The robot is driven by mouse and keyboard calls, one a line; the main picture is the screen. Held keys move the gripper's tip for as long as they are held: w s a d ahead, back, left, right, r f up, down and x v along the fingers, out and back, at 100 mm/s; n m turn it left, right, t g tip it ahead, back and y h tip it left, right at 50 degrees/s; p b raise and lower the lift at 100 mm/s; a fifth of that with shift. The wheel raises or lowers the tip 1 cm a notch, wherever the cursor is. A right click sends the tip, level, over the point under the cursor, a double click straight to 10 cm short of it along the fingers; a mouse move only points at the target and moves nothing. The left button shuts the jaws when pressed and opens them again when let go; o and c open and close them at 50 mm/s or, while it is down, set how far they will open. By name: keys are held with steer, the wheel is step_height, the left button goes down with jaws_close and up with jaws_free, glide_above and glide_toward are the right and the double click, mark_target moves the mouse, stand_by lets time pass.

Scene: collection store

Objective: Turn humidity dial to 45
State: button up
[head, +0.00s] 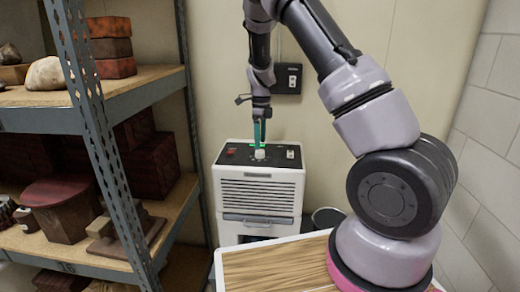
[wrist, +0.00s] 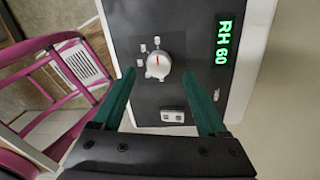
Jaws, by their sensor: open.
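The humidity dial (wrist: 158,66) is a round white knob with a red pointer mark, on the dark top panel of a white dehumidifier-like unit (head: 258,190). Small white label marks sit beside the dial. A green display (wrist: 223,42) on the panel reads RH 60. In the head view the dial (head: 260,154) shows small, just below my gripper (head: 260,138). My gripper has green fingers; in the wrist view the open fingertips (wrist: 158,74) appear on either side of the dial. I cannot tell whether they touch it.
A metal shelf (head: 100,130) with stones, bricks and boxes stands close on the left. A wall socket (head: 288,78) is behind the unit. A wooden top (head: 275,268) is in front, and a dark bin (head: 327,217) stands right of the unit. A white switch (wrist: 172,115) is near the dial.

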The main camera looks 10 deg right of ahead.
mark_target(260, 151)
steer(key=shift+s+a+f, duration=0.1)
steer(key=shift+s+f, duration=0.05)
steer(key=shift+f, duration=1.9)
jaws_close()
